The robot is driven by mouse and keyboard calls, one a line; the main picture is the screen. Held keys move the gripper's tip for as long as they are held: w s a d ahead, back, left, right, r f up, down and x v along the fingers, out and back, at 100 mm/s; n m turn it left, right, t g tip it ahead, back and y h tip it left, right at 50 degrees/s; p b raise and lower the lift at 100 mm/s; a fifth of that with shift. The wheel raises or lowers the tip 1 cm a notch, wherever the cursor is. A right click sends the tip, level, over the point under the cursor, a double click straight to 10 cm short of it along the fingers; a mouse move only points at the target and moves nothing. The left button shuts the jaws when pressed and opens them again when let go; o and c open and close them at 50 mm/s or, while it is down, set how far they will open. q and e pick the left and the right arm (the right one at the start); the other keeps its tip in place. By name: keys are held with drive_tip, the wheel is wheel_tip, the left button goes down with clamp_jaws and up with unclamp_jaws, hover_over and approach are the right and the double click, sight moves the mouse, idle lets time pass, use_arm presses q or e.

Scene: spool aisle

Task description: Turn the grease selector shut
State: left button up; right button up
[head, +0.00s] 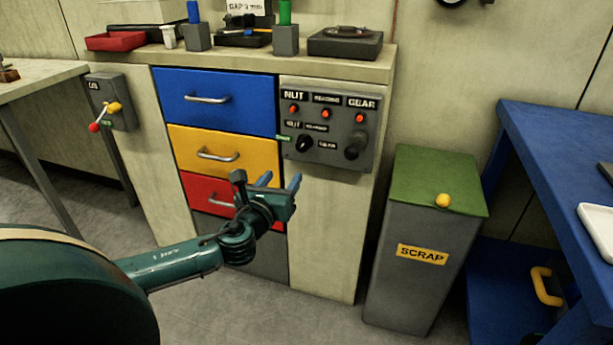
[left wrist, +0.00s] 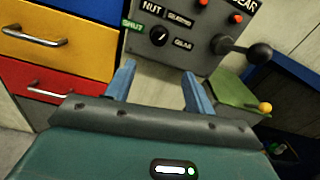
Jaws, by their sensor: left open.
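The grease selector is a round black knob (head: 304,143) low on the left of a grey panel (head: 328,125) on the cabinet front. Nut, bearing and gear labels surround it, with a green shut label (head: 283,138) at its left. The knob also shows in the left wrist view (left wrist: 158,36), with a pale mark that seems to point up and right, not at the shut label. My left gripper (head: 280,182) is open and empty, its blue fingers below the knob and apart from it. The fingers frame the space below the knob in the left wrist view (left wrist: 159,72). My right gripper is out of view.
A black ball-ended lever (head: 355,146) sticks out to the right of the knob, under red buttons. Drawers with bar handles (head: 217,155) are to the left. A green-topped scrap bin (head: 425,240) stands right of the cabinet, and a blue bench (head: 560,140) beyond it.

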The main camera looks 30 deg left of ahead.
sight(301, 147)
use_arm(q)
drive_tip(key=shift+m, duration=0.3)
drive_tip(key=b+x, duration=0.1)
drive_tip(key=x, duration=0.5)
drive_tip(key=b+x, duration=0.1)
drive_tip(key=x, duration=0.5)
drive_tip(key=shift+a+r+b, duration=0.25)
drive_tip(key=shift+b, duration=0.05)
drive_tip(key=shift+w+a, duration=0.1)
drive_tip(key=shift+w, duration=0.55)
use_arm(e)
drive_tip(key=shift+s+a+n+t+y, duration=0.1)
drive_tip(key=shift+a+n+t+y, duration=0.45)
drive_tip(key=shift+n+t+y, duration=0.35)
use_arm(q)
drive_tip(key=shift+c, duration=0.2)
drive_tip(key=c, duration=0.9)
drive_tip(key=shift+c, duration=0.2)
